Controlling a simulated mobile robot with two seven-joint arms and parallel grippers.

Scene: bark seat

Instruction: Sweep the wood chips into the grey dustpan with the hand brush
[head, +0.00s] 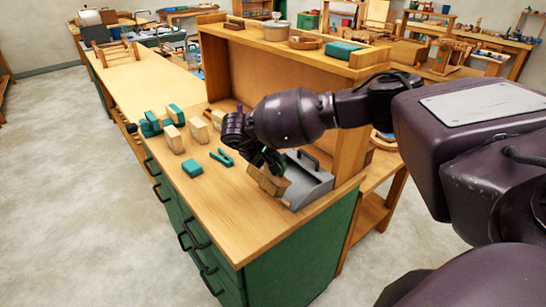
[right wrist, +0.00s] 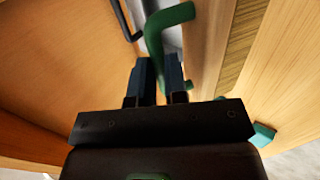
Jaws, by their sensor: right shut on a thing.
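My right gripper (head: 266,158) is shut on the green handle of the hand brush (head: 268,181), above the front right part of the bench top. The brush has a pale wooden block, held tilted close to the bench. In the right wrist view the bent green handle (right wrist: 154,45) passes between the two fingers. The grey dustpan (head: 312,178) lies just right of the brush, partly hidden behind it, with a dark handle at its back. I cannot clearly make out any wood chips; the brush may hide them. My left gripper is not in view.
The wooden bench (head: 235,222) has green drawers below and a raised wooden back panel behind the dustpan. Left of the brush are a green tool (head: 222,157), a green block (head: 192,168) and several pale wooden blocks (head: 173,139). The front of the bench top is clear.

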